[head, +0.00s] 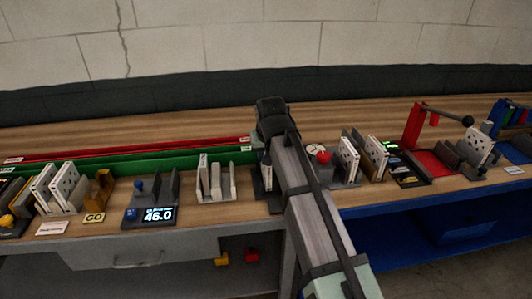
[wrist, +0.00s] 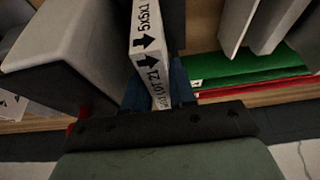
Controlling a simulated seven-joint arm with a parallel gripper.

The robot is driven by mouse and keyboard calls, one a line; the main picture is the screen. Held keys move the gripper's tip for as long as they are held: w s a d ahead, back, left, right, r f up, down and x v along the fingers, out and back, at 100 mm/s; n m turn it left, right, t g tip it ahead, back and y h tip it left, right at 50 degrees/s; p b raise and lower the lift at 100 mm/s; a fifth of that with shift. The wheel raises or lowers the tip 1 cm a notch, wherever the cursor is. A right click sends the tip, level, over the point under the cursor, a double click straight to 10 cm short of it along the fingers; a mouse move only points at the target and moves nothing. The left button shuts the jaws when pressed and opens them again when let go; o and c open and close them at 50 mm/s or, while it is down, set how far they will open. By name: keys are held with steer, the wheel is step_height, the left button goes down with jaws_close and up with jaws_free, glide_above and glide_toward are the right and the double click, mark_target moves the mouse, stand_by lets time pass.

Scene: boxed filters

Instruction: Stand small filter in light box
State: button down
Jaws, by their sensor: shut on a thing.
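In the wrist view my gripper (wrist: 157,90) has its blue fingers shut on a narrow white filter (wrist: 146,35). Its edge carries black arrows, "5x5x1" and a lot mark. The filter extends away from the fingers, and its far end is cut off by the frame. In the head view my arm reaches to the middle of the bench and hides the fingertips and most of the held filter. I cannot tell for sure which holder is the light box. A grey block-like wall (wrist: 60,55) stands left of the filter in the wrist view.
White filters stand in racks at the left (head: 66,186), centre (head: 202,176) and right (head: 348,158). A display (head: 158,215) reads 46.0. A red stand (head: 413,128) with a dark arm is at the right. Green (head: 130,165) and red strips run behind.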

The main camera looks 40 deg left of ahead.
steer(key=shift+f, duration=0.5)
steer(key=c, duration=0.8)
jaws_free()
steer(key=shift+c, duration=0.2)
steer(key=v, duration=1.4)
